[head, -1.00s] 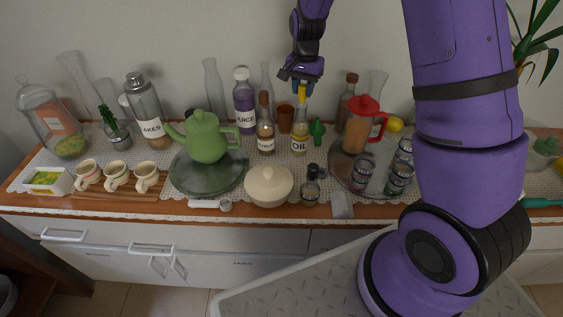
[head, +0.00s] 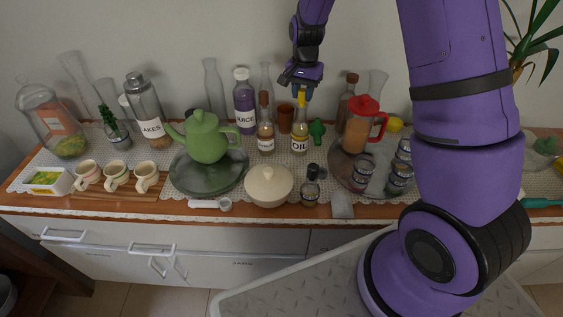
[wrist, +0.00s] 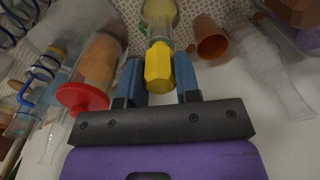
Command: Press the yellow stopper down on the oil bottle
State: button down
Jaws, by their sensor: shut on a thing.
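The oil bottle (head: 299,139), clear with golden oil and an OIL label, stands upright at the back middle of the counter. The yellow stopper (wrist: 158,68) is in line with the bottle's neck, at its top. The wrist view shows the bottle (wrist: 160,22) beyond the stopper. My gripper (head: 302,90) is directly above the bottle, pointing down. Its two blue fingers (wrist: 160,84) close on the stopper from both sides. I cannot tell how deep the stopper sits in the neck.
A sauce-coloured bottle (head: 265,135) stands close left of the oil bottle, and an orange-brown cup (head: 286,118) just behind it. A green stopper-like item (head: 317,131) is close right. A red-lidded jug (head: 356,130) stands further right, a green teapot (head: 206,140) further left.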

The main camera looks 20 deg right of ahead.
aim_at(303, 90)
jog(key=shift+f, duration=0.4)
jog(key=c, duration=0.8)
grip_release()
jog(key=shift+c, duration=1.2)
jog(key=shift+r, duration=3.5)
